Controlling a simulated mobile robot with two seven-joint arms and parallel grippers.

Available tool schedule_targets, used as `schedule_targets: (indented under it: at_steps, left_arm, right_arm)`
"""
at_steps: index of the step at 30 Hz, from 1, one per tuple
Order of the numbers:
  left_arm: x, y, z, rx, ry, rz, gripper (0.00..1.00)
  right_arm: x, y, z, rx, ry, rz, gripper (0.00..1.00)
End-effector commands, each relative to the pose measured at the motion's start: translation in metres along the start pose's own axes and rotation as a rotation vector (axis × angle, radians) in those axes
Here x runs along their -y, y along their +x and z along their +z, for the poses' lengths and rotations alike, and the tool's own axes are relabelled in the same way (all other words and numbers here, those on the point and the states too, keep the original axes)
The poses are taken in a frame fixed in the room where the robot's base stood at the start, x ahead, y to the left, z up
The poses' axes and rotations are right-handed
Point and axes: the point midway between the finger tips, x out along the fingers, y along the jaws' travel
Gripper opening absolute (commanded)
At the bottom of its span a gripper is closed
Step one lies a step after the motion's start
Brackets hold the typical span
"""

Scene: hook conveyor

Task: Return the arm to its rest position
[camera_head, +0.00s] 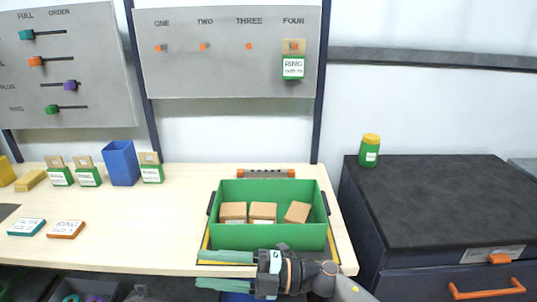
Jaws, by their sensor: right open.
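My right gripper (199,269) is at the bottom centre of the head view, with its arm coming in from the lower right. Its two green fingers point left and stand apart, with nothing between them. It is in front of the near side of the green crate (268,239) and overlaps the table's front edge in the picture. Whether it touches the crate cannot be told. My left gripper is not in view.
The crate holds brown boxes (263,211). Left on the table (160,215) are a blue bin (121,163), green-and-brown boxes and two labelled tiles. A dark cabinet (430,205) with a yellow-lidded green jar (369,152) stands right. Boards hang behind.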

Motion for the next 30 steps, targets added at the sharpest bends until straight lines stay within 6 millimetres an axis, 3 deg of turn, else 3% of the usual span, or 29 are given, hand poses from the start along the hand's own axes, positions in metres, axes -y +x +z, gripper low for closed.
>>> schedule_targets:
  at_steps: [4,8,11,15,20,24,27,30]
  left_arm:
    - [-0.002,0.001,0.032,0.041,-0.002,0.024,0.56]
    - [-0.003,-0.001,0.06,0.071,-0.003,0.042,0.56]
    - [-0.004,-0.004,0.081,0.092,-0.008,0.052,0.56]
    - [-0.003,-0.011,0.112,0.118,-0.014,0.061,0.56]
    - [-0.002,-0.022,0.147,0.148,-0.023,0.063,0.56]
    - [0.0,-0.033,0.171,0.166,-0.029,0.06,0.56]
    - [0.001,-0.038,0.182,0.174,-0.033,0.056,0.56]
    - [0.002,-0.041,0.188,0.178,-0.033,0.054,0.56]
  right_arm:
    - [-0.005,-0.023,0.013,0.182,0.2,0.292,0.56]
    - [0.009,-0.064,0.034,0.387,0.389,0.494,0.56]
    - [0.034,-0.104,0.046,0.561,0.546,0.617,0.56]
    - [0.092,-0.166,0.049,0.823,0.779,0.735,0.56]
    - [0.176,-0.233,0.022,1.12,1.057,0.797,0.56]
    - [0.237,-0.275,-0.018,1.32,1.261,0.797,0.56]
    - [0.264,-0.291,-0.042,1.408,1.357,0.785,0.56]
    - [0.278,-0.299,-0.057,1.454,1.408,0.774,0.56]
